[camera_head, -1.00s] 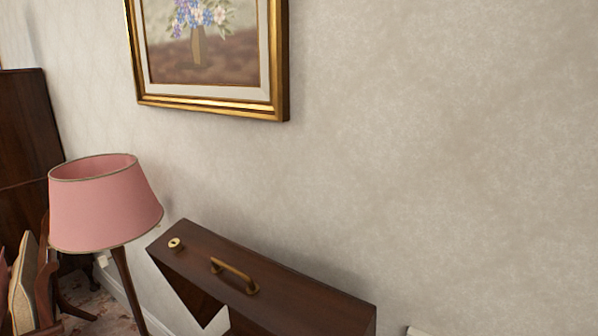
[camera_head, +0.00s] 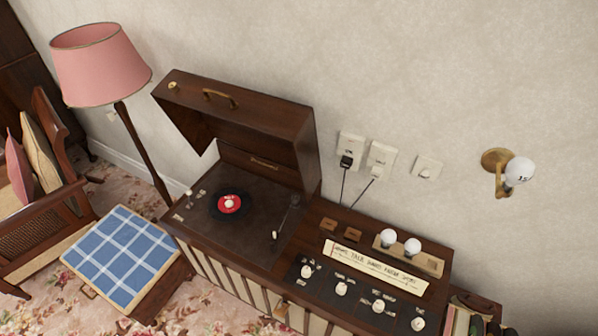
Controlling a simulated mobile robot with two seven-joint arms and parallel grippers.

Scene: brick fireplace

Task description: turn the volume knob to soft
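Several cream knobs stand in a row on a dark control panel (camera_head: 324,285) at the front of a wooden radio cabinet. From left to right I see a first knob (camera_head: 305,271), a second knob (camera_head: 341,289), a third knob (camera_head: 378,306) and a last knob (camera_head: 418,324) near the bottom edge. Small white labels sit by them, too small to read, so I cannot tell which is the volume knob or where it points. A lit-looking dial strip (camera_head: 375,265) with lettering lies behind them. Neither of my grippers is in view.
Left of the panel is an open record player with a red-labelled record (camera_head: 229,203) and raised lid (camera_head: 235,115). A pink lamp (camera_head: 100,65), a chair (camera_head: 40,190) and a blue checked stool (camera_head: 122,255) stand left. Wall sockets (camera_head: 380,160) and a wall light (camera_head: 518,170) are behind.

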